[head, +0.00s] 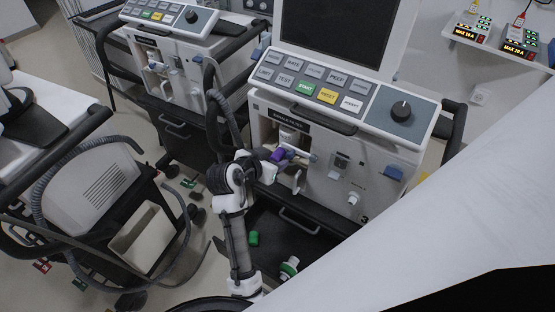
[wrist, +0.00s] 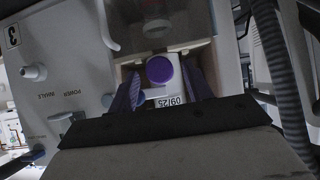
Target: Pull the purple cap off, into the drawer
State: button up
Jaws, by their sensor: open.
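The purple cap (head: 277,155) sits in the open recess on the front of the middle ventilator. In the wrist view its round face (wrist: 159,69) shows above a white label with a date. My gripper (wrist: 160,82) is open, with one finger on each side of the cap; I cannot tell if they touch it. In the head view my gripper (head: 286,158) is at the recess, partly hidden by my arm. A dark drawer front with a handle (head: 299,221) is below the ventilator. My arm hides part of this area, and I cannot tell how far the drawer is open.
A green cap (head: 253,238) and a green and white piece (head: 289,267) lie low on a dark surface beside my arm. A corrugated hose (head: 218,112) hangs left of the recess. Another ventilator (head: 170,50) stands behind left. A knob (head: 401,110) is on the right panel.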

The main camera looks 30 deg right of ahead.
jog(key=shift+w+d+f, duration=0.2)
jog(key=shift+d, duration=0.15)
jog(key=shift+c, duration=0.3)
grip_shut()
dwell(0.4)
